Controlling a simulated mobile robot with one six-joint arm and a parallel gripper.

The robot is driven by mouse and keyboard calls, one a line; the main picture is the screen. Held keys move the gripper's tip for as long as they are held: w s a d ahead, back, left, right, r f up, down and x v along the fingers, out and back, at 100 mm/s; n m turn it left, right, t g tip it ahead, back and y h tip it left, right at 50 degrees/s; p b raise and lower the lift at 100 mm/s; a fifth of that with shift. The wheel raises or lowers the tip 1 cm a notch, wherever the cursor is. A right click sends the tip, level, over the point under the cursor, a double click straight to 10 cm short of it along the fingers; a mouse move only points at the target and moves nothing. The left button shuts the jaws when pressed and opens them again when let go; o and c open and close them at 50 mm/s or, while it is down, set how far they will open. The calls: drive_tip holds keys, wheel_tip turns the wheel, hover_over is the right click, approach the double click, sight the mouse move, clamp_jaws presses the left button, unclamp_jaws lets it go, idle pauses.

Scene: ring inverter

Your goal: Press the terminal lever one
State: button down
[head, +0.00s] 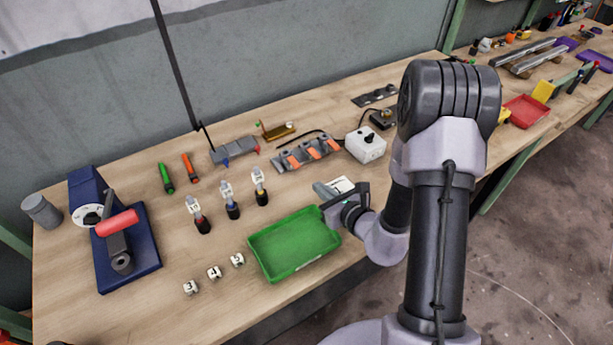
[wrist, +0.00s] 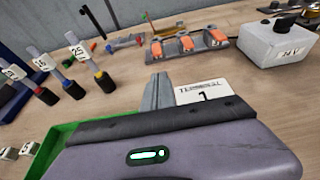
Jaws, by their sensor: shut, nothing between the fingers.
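A grey terminal block (head: 307,152) with three orange levers lies toward the back of the bench, left of the white box. In the wrist view the levers are the left one (wrist: 157,50), the middle one (wrist: 186,44) and the right one (wrist: 216,36). I cannot read a number on any of them. My gripper (head: 322,188) is shut and empty, in front of the block and apart from it. Its fingers (wrist: 158,85) point toward the block in the wrist view. A white card (wrist: 206,91) reading roughly "TERMINAL 1" shows beside the fingers.
A white 24 V box (head: 365,145) with a cable stands right of the block. A green tray (head: 293,245) is left of and below my gripper. A blue device (head: 110,235) with a red handle is farther left.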

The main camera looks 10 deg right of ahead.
sight(303, 183)
drive_tip(key=b+x, duration=0.2)
drive_tip(key=x, duration=0.7)
drive_tip(key=shift+w+a+f, duration=0.1)
drive_tip(key=shift+w+a, duration=0.1)
drive_tip(key=shift+w, duration=0.1)
